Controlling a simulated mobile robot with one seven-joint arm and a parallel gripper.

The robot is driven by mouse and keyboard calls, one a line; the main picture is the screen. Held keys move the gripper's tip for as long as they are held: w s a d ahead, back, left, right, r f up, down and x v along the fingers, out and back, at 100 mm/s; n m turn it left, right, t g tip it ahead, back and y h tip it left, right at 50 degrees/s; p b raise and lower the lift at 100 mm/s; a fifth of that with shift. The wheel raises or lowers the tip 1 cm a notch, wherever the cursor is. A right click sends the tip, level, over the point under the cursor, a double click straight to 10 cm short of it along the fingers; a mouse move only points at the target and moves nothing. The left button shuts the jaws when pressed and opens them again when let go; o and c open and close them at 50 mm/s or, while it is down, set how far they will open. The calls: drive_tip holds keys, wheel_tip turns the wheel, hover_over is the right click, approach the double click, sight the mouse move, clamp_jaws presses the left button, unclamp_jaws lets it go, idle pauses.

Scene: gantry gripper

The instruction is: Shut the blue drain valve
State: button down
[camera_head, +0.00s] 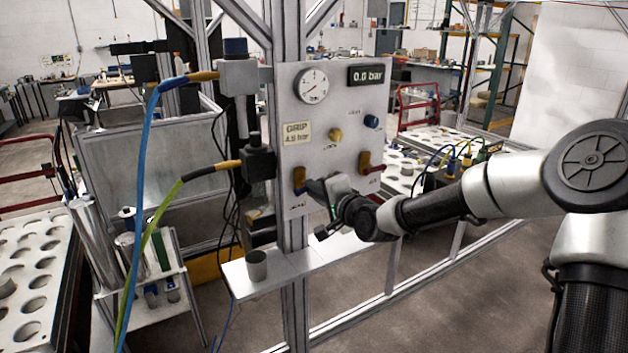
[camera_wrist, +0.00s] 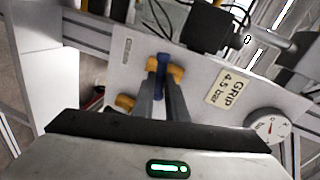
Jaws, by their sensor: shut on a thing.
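The blue drain valve has a blue lever handle (camera_wrist: 162,68) on an orange-yellow body, low on the left of the grey panel (camera_head: 325,95). Its body (camera_head: 299,178) stands upright on the panel, and in the wrist view the lever lies across it. My gripper (camera_head: 315,187) reaches in from the right and is shut on the blue lever. In the wrist view my gripper fingers (camera_wrist: 161,92) lie on both sides of the lever. In the head view my gripper hides most of the lever.
A shelf (camera_head: 300,262) with a grey cup (camera_head: 257,266) is below.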

drive_tip(key=shift+m+p, duration=0.55)
drive_tip(key=shift+m, duration=0.15)
drive_tip(key=c, duration=1.8)
unclamp_jaws()
drive_tip(key=shift+o, duration=0.2)
drive_tip(key=p+v, duration=0.2)
drive_tip(key=v, duration=1.5)
drive_tip(key=shift+d, duration=0.35)
